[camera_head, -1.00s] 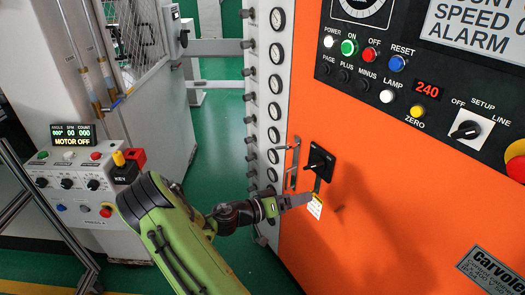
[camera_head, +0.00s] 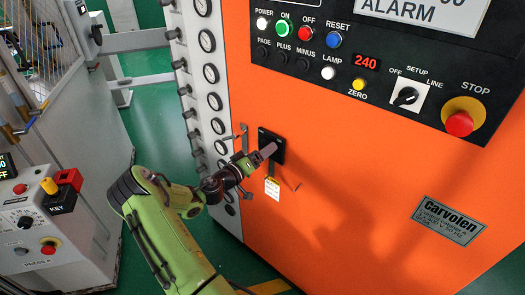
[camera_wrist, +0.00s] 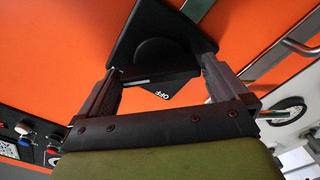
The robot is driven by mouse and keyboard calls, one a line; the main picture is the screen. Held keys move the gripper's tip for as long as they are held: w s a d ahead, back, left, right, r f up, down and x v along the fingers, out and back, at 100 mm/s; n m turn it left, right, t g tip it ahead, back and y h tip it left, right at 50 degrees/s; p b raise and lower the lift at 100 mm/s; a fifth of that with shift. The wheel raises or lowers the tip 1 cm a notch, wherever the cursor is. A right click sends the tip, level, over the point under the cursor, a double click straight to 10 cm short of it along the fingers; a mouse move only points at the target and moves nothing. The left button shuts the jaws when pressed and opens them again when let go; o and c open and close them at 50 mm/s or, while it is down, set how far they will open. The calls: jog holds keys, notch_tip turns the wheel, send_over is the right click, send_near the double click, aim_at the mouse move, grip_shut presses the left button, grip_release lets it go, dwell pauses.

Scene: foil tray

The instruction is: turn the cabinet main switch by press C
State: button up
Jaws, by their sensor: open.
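The cabinet main switch (camera_head: 267,135) is a black square plate with a knob on the orange cabinet front. A yellow-and-white tag (camera_head: 272,189) hangs below it. My gripper (camera_head: 266,152) reaches the switch from the lower left and partly covers it. In the wrist view the switch (camera_wrist: 155,48) shows its round black knob and white "OFF" lettering. My gripper (camera_wrist: 160,72) is open there, one finger on each side of the lower part of the knob, with gaps visible. Whether the fingers touch the switch I cannot tell.
A metal handle (camera_head: 244,140) stands just left of the switch. A row of gauges (camera_head: 211,73) lines the cabinet's side. The control panel (camera_head: 330,92) with buttons and a red stop button (camera_head: 459,124) is above right. The orange front right of the switch is clear.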

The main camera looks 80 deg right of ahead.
jog(key=shift+s+d, duration=0.25)
jog(key=shift+d, duration=0.35)
jog(key=c, duration=0.8)
jog(key=n, duration=0.4)
jog(key=n+p, duration=0.1)
jog(key=n, duration=0.4)
jog(key=n+p, duration=0.2)
jog(key=n, duration=0.3)
jog(key=shift+p, duration=0.4)
jog(key=shift+f+n+p, duration=0.15)
jog(key=shift+n+p, duration=0.6)
jog(key=shift+n, duration=1.25)
